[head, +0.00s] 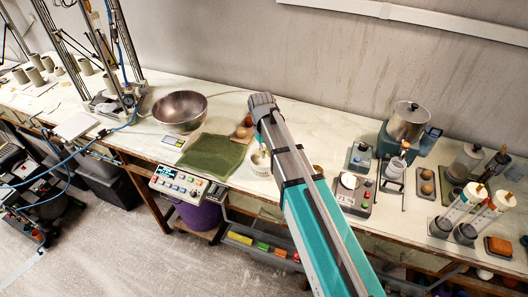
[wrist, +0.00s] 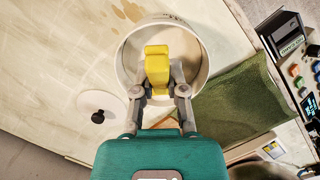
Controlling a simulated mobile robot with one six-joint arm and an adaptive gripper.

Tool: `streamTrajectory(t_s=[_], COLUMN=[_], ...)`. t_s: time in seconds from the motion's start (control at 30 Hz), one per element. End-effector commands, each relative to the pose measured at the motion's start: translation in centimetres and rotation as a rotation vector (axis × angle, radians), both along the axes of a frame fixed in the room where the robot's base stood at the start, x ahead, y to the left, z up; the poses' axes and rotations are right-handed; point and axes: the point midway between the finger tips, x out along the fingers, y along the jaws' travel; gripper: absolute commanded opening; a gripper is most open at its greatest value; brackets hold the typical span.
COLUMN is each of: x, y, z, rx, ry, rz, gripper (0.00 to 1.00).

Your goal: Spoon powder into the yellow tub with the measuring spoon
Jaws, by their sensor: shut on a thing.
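In the wrist view my gripper (wrist: 158,82) is shut on a yellow block-like piece (wrist: 157,68), which appears to be the handle of the measuring spoon. The spoon's bowl is hidden beneath it. The piece is over the open mouth of a round white tub (wrist: 198,68), whose inside looks pale; I cannot make out the powder level. The white tub also shows in the head view (head: 260,169), just left of my arm, with my gripper partly hidden above it. A small yellowish rim (head: 318,169) shows right of my arm, possibly the yellow tub, mostly hidden.
A white lid with a black knob (wrist: 97,105) lies beside the white tub. A green cloth (head: 212,157) and a metal bowl (head: 180,110) are to the left. A scale-like device (head: 354,195) and syringe-like cylinders (head: 480,210) stand to the right.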

Motion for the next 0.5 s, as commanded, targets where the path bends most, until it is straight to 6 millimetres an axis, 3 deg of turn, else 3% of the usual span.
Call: streamTrajectory(t_s=[0.5], x=[0.0], y=[0.0], z=[3.2], rx=[0.000], ry=[0.000], rz=[0.000], gripper=[0.00])
